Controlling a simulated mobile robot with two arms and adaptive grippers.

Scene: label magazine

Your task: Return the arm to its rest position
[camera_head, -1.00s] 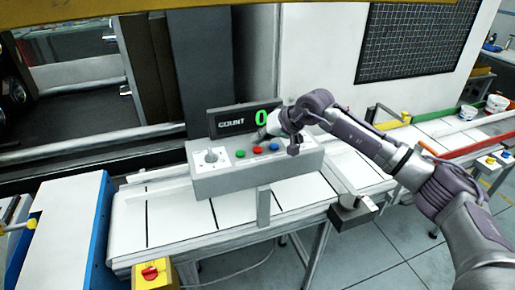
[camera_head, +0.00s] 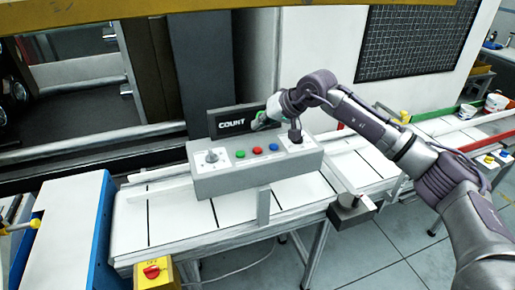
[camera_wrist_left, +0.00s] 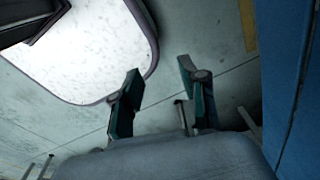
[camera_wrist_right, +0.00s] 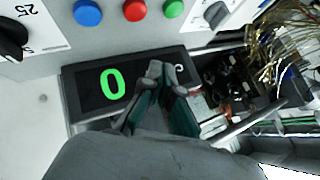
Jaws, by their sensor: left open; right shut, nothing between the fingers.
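My right gripper (camera_head: 259,123) is shut and empty above the grey control box (camera_head: 225,182), in front of the right part of the count display (camera_head: 228,123). In the right wrist view its closed fingertips (camera_wrist_right: 164,72) overlap the display, which shows a green 0 (camera_wrist_right: 112,82). The green button (camera_head: 240,154), red button (camera_head: 257,150) and blue button (camera_head: 274,147) are clear of the fingers. My left gripper (camera_wrist_left: 159,69) is open and empty over the floor, seen only in the left wrist view.
The control box stands at a white conveyor (camera_head: 160,215). A yellow box with a red switch (camera_head: 152,272) is at the front. A blue-sided white cabinet (camera_head: 75,220) stands at left. A green-edged rail (camera_head: 435,125) and white buckets (camera_head: 495,102) are at right.

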